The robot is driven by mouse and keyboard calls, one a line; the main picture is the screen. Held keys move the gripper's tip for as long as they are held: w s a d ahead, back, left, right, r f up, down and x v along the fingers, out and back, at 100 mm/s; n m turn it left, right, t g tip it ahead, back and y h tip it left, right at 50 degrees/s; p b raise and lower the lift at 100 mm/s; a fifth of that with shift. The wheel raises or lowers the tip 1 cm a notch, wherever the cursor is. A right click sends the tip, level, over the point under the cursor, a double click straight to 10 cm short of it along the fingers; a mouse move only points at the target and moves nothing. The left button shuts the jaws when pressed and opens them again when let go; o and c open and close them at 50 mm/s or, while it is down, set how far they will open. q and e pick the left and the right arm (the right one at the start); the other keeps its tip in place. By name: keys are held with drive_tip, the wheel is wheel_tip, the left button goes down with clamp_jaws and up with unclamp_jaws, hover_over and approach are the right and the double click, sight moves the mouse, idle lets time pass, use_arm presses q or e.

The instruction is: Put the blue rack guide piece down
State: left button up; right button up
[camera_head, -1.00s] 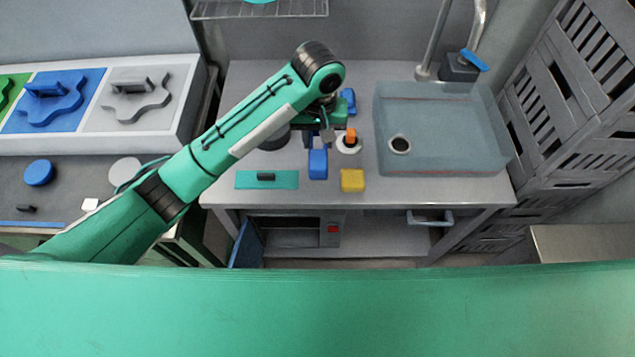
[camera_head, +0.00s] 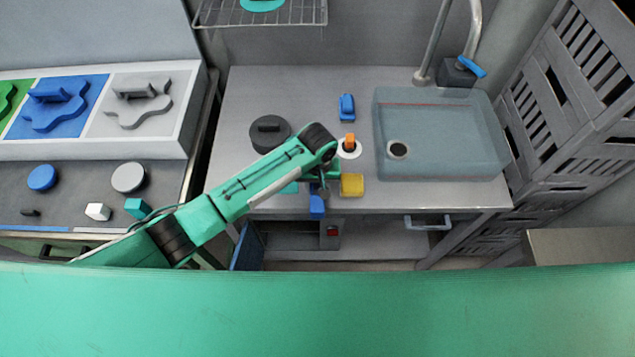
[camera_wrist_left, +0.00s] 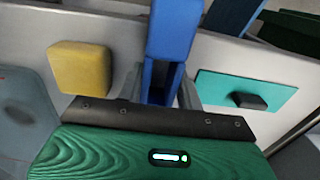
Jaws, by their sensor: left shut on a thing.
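My left gripper (camera_head: 318,190) is at the front edge of the grey worktop. It is shut on a blue piece (camera_head: 317,206), which I take to be the blue rack guide piece. The piece sticks out towards the front edge in the head view. In the left wrist view the long blue piece (camera_wrist_left: 172,35) stands up from between the fingers (camera_wrist_left: 165,88), its lower end partly hidden. I cannot tell whether it touches the worktop. My right gripper is not in view.
A yellow block (camera_head: 352,185) is just right of the gripper. A teal plate with a dark handle (camera_wrist_left: 245,92) is mostly hidden by my arm in the head view. A white disc with an orange top (camera_head: 348,149), a small blue object (camera_head: 347,107) and a sink (camera_head: 440,165) are beyond.

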use_arm(q)
drive_tip(key=shift+f, duration=0.1)
drive_tip(key=o, duration=1.1)
drive_tip(key=shift+f, duration=0.15)
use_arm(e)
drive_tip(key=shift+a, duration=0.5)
use_arm(q)
wheel_tip(320, 180, up, 12)
drive_tip(key=b, duration=0.2)
drive_tip(key=shift+b, duration=0.3)
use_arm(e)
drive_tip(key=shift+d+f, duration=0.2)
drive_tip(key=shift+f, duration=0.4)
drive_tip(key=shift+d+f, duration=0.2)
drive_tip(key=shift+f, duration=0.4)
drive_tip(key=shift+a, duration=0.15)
